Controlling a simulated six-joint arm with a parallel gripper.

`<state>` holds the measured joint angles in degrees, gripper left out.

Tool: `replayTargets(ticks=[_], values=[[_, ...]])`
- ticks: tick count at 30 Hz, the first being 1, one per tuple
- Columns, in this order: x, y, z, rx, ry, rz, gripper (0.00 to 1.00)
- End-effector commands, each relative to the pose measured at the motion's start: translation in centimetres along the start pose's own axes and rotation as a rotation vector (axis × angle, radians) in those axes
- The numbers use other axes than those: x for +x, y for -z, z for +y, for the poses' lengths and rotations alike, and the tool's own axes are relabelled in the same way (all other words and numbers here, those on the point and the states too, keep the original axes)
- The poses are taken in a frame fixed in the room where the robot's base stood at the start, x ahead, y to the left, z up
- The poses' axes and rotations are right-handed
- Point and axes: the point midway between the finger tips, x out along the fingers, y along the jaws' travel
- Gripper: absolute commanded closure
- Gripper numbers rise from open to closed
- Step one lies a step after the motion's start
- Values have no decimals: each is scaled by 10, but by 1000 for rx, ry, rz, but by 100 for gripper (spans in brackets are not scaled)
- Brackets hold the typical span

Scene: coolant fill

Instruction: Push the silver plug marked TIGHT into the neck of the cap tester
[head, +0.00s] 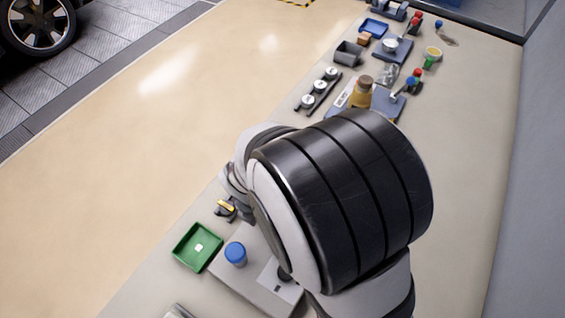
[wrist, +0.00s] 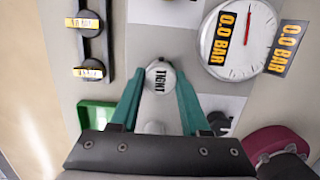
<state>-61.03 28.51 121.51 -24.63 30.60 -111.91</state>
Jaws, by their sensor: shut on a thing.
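The silver plug marked TIGHT (wrist: 159,77) sits between the tips of my gripper's teal fingers (wrist: 160,80) in the wrist view. My gripper is shut on it, with the lettered round face toward the camera. A white dial reading 0.0 BAR (wrist: 238,38), apparently the cap tester's gauge, is at the upper right. In the head view my arm hides the gripper and plug.
A dark rack with yellow labels (wrist: 88,46) is left of the fingers. A green tray (head: 198,248) and a blue-capped container (head: 236,254) are at the bench's near end. A dark red thing (wrist: 275,140) is at the lower right. Several items stand farther along the bench.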

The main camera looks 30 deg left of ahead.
Motion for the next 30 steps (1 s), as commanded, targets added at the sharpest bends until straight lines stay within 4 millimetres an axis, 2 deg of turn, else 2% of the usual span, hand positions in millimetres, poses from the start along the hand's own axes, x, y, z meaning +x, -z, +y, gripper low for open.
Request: replayTargets(ticks=[10,21,30], values=[[6,1,0,0,0,0,100],[-10,-2,0,1,-1,0,100],[-10,-1,0,0,0,0,100]])
